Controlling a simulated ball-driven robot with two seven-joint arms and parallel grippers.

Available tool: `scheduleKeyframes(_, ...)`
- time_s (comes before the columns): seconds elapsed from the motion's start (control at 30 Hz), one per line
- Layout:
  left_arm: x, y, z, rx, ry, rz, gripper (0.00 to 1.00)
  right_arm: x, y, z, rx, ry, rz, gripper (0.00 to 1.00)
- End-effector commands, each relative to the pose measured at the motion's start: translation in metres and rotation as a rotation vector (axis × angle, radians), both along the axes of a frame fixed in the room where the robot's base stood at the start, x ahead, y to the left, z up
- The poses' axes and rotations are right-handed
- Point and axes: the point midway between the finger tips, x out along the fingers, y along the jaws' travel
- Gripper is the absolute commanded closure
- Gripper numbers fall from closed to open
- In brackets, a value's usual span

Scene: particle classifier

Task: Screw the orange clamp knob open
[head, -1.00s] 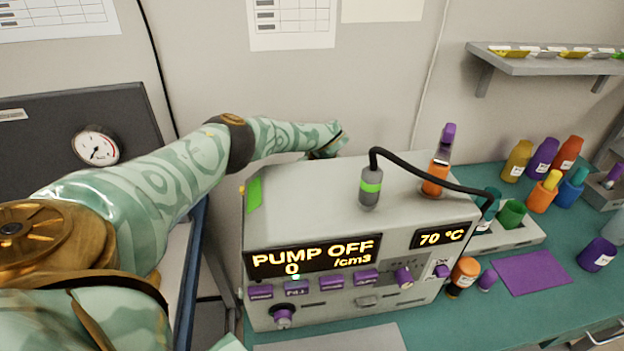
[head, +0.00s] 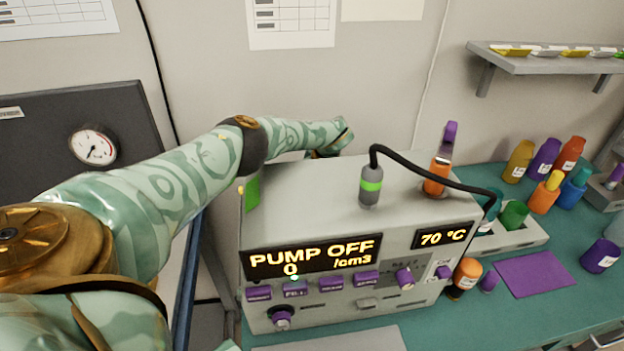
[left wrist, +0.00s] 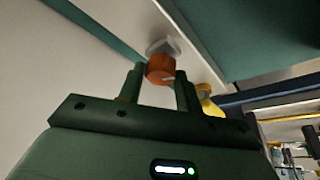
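The orange clamp knob (left wrist: 160,69) shows in the left wrist view, in front of a grey bracket (left wrist: 163,47). My left gripper (left wrist: 160,80) points at it, with one dark green finger on each side of the knob. The fingers are apart, with a small gap to the knob on the left; contact on the right is hard to tell. In the head view my left arm reaches behind the pump machine (head: 300,200), which hides the gripper's fingers and the knob. My right gripper is not in view.
The machine displays "PUMP OFF" and "70 °C". A black cable (head: 430,168) arches over its top from a grey plug (head: 371,186). A yellow part (left wrist: 209,101) lies close beside the right finger. Several coloured bottles stand on the green bench at right.

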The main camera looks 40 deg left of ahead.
Motion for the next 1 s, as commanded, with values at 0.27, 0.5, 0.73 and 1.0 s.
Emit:
scheduleKeyframes(0.27, 0.0, 0.0, 0.0, -0.001, 0.0, -0.001, 0.44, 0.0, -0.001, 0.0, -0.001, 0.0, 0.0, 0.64)
scheduleKeyframes(0.5, 0.0, -0.005, 0.018, -0.001, -0.004, -0.002, 0.44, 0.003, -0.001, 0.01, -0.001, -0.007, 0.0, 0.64)
scheduleKeyframes(0.73, 0.0, -0.028, 0.075, -0.001, -0.006, -0.005, 0.44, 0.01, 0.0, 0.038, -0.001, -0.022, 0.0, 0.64)
scheduleKeyframes(1.0, -0.002, -0.053, 0.131, 0.0, -0.003, -0.001, 0.44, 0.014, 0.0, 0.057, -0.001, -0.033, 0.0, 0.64)
